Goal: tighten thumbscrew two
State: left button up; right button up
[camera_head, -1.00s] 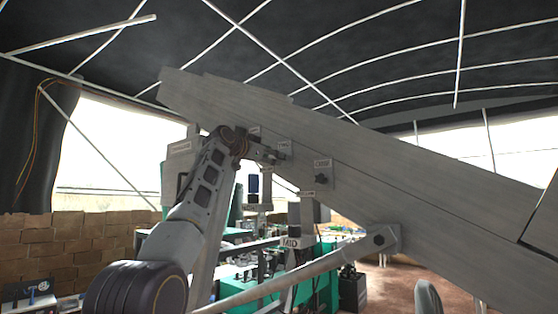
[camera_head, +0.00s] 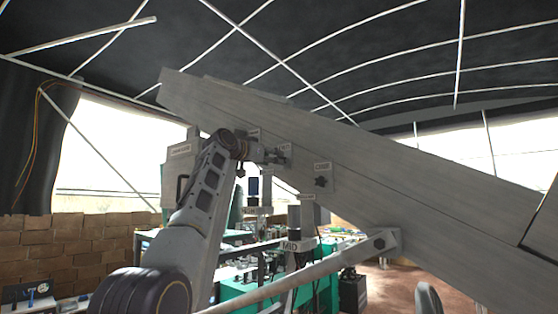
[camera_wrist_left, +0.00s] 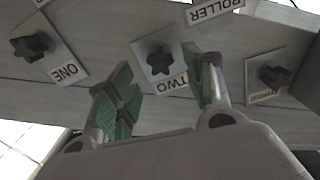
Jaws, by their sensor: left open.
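Thumbscrew two (camera_wrist_left: 160,61) is a dark star-shaped knob on a light square plate labelled TWO, on the underside of a grey beam in the left wrist view. My left gripper (camera_wrist_left: 157,80) is open, with its two green-padded fingers on either side of the TWO plate in that picture. The knob shows between the fingertips and nothing is gripped. I cannot tell whether either finger touches it. In the head view my left gripper (camera_head: 272,155) is small against the beam, and the knob cannot be made out clearly there. My right gripper is not in view.
Thumbscrew one (camera_wrist_left: 30,47) is at the left in the wrist view, and another star knob (camera_wrist_left: 271,75) is at the right. A ROLLER label (camera_wrist_left: 214,10) is above. The sloping grey beam (camera_head: 420,190) crosses the head view. A MID post (camera_head: 293,245) stands below it.

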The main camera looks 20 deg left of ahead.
pick_arm(q)
jog(key=shift+n+p, duration=0.4)
jog(key=shift+n, duration=3.5)
jog(key=shift+w, duration=0.1)
jog(key=shift+p+x, duration=0.95)
jog(key=shift+p, duration=0.5)
jog(key=shift+w+d+r, duration=0.1)
jog(key=shift+w+d, duration=0.05)
jog(key=shift+w, duration=0.35)
jog(key=shift+w+d, duration=0.15)
jog(key=shift+w, duration=0.25)
